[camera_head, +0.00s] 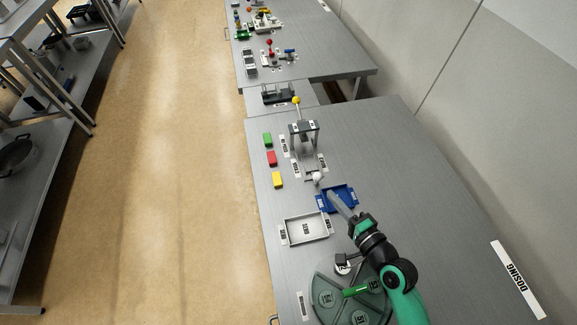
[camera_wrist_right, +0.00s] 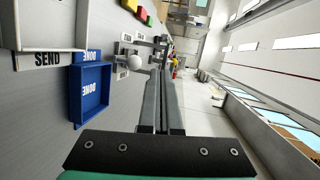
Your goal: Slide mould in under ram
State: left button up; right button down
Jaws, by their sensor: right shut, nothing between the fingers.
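A small press (camera_head: 304,128) with a grey frame and a yellow-knobbed lever stands on the metal table; its top block hides most of the ram. In front of it is a small slide part with a white ball knob (camera_head: 317,178); the knob also shows in the right wrist view (camera_wrist_right: 135,62). I cannot clearly tell the mould from its slide. My right gripper (camera_head: 331,195) is shut and empty, its fingertips over the blue tray, near the knob but apart from it. The right wrist view shows both fingers (camera_wrist_right: 160,75) together. My left gripper is not in view.
The blue DONE tray (camera_head: 353,199) and the white SEND tray (camera_head: 287,239) lie nearby. Green (camera_head: 267,139), red (camera_head: 272,158) and yellow (camera_head: 278,180) blocks line the left edge. A round sectioned dish (camera_head: 326,298) is at the front. The table's right side is clear.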

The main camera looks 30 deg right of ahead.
jog(key=s+f, duration=0.1)
jog(key=s, duration=0.1)
jog(key=s+f+m+g+p, duration=0.1)
jog(key=s, duration=0.1)
jog(key=s+d+f+g+h, duration=0.1)
jog(key=s+f, duration=0.1)
jog(key=s, duration=0.1)
jog(key=shift+d+p, duration=0.1)
jog(key=shift+p, duration=0.25)
jog(key=shift+w+f, duration=0.15)
jog(key=shift+w, duration=0.15)
jog(key=b+x, duration=0.2)
jog(key=x, duration=0.7)
jog(key=shift+w+f, duration=0.15)
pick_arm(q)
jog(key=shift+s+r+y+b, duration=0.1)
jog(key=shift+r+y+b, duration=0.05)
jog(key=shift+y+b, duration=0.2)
pick_arm(e)
jog(key=shift+w+d+r, duration=0.15)
jog(key=shift+w+r, duration=0.05)
jog(key=shift+w, duration=0.9)
jog(key=shift+w+d+r, duration=0.15)
jog(key=shift+w+r, duration=0.05)
jog(key=shift+w, duration=0.85)
